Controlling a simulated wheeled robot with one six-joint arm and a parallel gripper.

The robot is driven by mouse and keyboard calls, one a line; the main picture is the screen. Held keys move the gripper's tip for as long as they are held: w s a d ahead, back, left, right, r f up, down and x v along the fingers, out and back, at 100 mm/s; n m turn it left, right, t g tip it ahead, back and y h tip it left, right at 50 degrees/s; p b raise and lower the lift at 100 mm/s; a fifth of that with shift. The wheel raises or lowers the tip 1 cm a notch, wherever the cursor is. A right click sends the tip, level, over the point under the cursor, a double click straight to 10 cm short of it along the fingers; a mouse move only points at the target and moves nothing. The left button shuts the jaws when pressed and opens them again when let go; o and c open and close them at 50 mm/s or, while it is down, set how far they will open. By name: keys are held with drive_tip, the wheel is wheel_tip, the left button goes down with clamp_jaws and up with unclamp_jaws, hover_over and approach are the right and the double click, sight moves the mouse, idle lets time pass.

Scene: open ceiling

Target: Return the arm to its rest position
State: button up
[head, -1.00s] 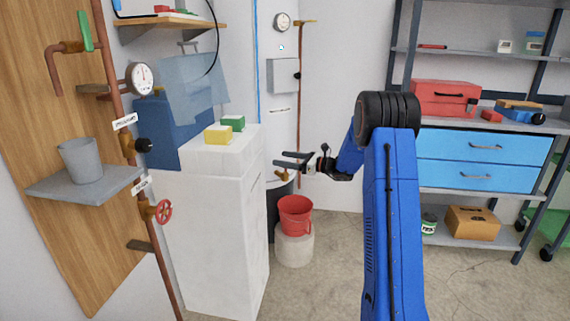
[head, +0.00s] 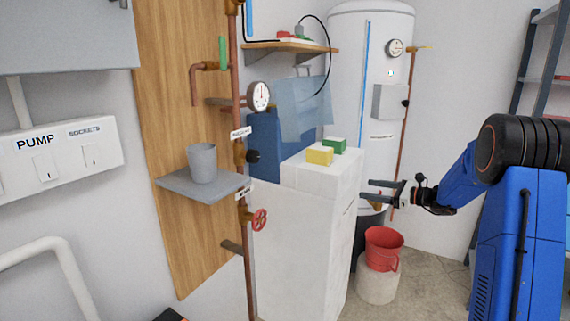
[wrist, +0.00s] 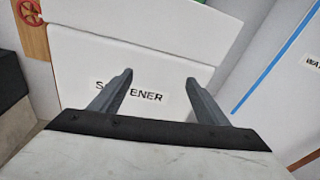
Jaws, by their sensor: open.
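My gripper (head: 380,191) is open and empty in the head view, held in the air to the right of the white softener cabinet (head: 295,245). My blue arm reaches in from the right side, bent at its black joint. In the wrist view the two fingers of my gripper (wrist: 158,85) are spread apart, with nothing between them. Behind them is the white face of the cabinet (wrist: 190,60) with a partly covered label ending in "ENER".
A yellow block (head: 320,156) and a green block (head: 334,145) lie on the cabinet. A red bucket (head: 384,247) stands on a pale drum (head: 377,285) below my gripper. A grey cup (head: 202,163) sits on a wall shelf (head: 190,184). A white tank (head: 350,80) stands behind.

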drive_tip(key=s+a+r+n+g+h, duration=0.15)
drive_tip(key=s+a+n, duration=0.3)
drive_tip(key=s, duration=0.45)
drive_tip(key=s+a+r+n+g+h, duration=0.1)
drive_tip(key=s+a+n+g, duration=0.3)
drive_tip(key=s, duration=0.6)
drive_tip(key=s+a+r+n+g+h, duration=0.1)
drive_tip(key=s+a+r+n+h, duration=0.15)
drive_tip(key=s+a, duration=0.5)
drive_tip(key=s+d+f+n+h, duration=0.2)
drive_tip(key=s+n, duration=0.2)
drive_tip(key=s, duration=0.5)
drive_tip(key=s+d+f+n+h, duration=0.2)
drive_tip(key=s+d+n+h, duration=0.1)
drive_tip(key=s, duration=0.7)
drive_tip(key=s+d+f+n+t+h, duration=0.1)
drive_tip(key=s+n, duration=0.4)
drive_tip(key=s, duration=0.5)
drive_tip(key=shift+s+d+f+n+h, duration=0.2)
drive_tip(key=shift+d+f+n+h, duration=0.3)
drive_tip(key=shift+d+h, duration=0.65)
